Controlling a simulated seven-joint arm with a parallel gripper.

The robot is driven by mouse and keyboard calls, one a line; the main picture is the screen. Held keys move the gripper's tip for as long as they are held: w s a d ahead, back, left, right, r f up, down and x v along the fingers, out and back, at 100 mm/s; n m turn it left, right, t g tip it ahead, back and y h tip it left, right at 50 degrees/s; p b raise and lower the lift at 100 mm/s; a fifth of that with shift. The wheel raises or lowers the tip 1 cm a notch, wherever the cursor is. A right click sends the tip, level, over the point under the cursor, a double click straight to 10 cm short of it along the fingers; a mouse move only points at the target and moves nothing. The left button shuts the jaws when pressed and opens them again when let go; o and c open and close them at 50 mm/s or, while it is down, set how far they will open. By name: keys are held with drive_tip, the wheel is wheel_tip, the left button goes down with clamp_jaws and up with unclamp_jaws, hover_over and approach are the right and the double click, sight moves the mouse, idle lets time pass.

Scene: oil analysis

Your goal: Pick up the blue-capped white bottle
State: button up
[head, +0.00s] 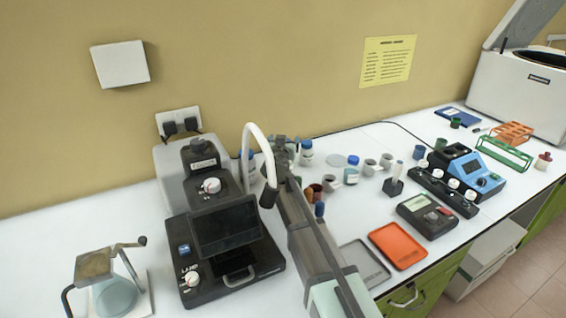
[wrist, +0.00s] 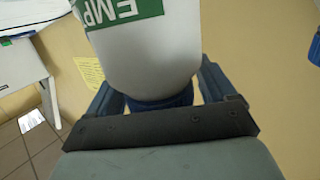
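In the wrist view a white bottle (wrist: 145,55) with a green label reading "EMP" fills the upper middle. Its blue cap (wrist: 163,101) lies between the two fingers of my gripper (wrist: 160,92). The fingers stand apart, one on each side of the cap, with narrow gaps seeming to show beside it. Contact is hard to judge. In the head view my gripper (head: 288,150) is at the far end of the arm, near the wall, and its fingers are mostly hidden. Blue-capped white bottles show right of it (head: 306,154) and further right (head: 351,172); another (head: 246,168) is partly hidden at left.
A black analyser (head: 225,245) stands left of my arm, with a white curved tube (head: 258,140) close by. Small cups and bottles crowd the right side. An orange tray (head: 398,246) and a grey tray (head: 363,265) lie near the front edge.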

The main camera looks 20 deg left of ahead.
drive_tip(key=c, duration=1.1)
drive_tip(key=shift+r, duration=0.1)
